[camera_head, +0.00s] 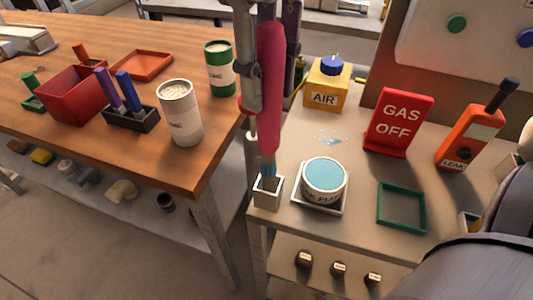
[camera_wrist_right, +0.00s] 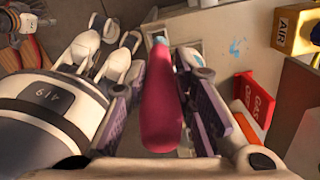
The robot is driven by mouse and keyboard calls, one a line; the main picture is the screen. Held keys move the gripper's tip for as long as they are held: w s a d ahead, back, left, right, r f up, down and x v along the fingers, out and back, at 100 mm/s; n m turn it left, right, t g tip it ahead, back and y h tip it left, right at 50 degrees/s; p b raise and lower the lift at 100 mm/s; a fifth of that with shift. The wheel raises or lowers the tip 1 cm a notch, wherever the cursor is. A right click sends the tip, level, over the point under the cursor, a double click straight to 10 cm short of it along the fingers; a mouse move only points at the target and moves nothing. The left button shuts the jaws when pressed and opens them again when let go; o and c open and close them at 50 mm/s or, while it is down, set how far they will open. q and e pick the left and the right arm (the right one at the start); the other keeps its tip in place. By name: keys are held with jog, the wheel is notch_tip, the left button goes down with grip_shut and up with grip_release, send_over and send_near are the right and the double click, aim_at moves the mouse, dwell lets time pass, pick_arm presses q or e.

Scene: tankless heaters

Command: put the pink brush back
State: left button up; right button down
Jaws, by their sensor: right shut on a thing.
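The pink brush (camera_head: 270,85) hangs upright in the head view, its blue-grey bristles pointing down. The bristle end is at the mouth of a small square white holder (camera_head: 267,192) at the bench's left edge; I cannot tell how far inside it is. My right gripper (camera_head: 268,70) is shut on the pink handle. In the right wrist view the brush (camera_wrist_right: 163,105) lies between the purple-padded fingers of that gripper (camera_wrist_right: 175,100). My left gripper is not in view.
A flux tub (camera_head: 323,180) stands in a square tray right of the holder. A green square frame (camera_head: 402,207), a red GAS OFF sign (camera_head: 398,122), a yellow AIR box (camera_head: 327,86) and an orange leak detector (camera_head: 470,138) are nearby. A white can (camera_head: 181,112) stands on the wooden table.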

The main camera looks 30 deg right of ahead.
aim_at(264, 24)
notch_tip(264, 24, down, 8)
jog(key=shift+s+a+r, duration=0.1)
jog(key=shift+s+r, duration=0.05)
jog(key=shift+r, duration=0.1)
jog(key=c, duration=1.3)
grip_release()
jog(key=shift+c, duration=0.2)
notch_tip(264, 24, up, 12)
jog(key=shift+r, duration=0.1)
